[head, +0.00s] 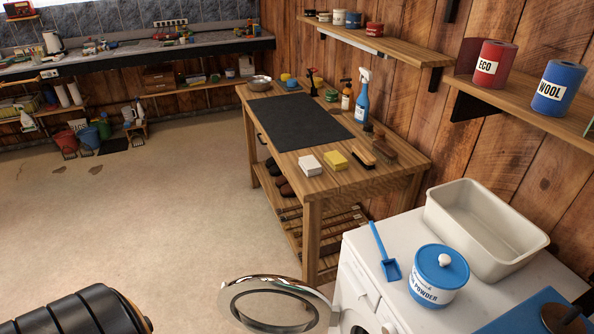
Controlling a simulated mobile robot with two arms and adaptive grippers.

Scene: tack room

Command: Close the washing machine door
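The washing machine (358,268) is white and stands at the lower right; the bottom of the picture cuts off its front. Its round door (266,285), with a shiny metal rim and a grey ring around the middle, stands open. The door sticks out to the left from the machine's front, and its lower part is cut off. A dark ribbed part of mine with an orange edge shows at the bottom left, apart from the door. No fingertips of either gripper are in view.
On the machine are a blue scoop (385,252), a blue powder tub (439,274) and a white basin (485,229). A wooden workbench (318,186) with brushes and bottles stands behind the door. The floor (150,220) to the left is mostly clear.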

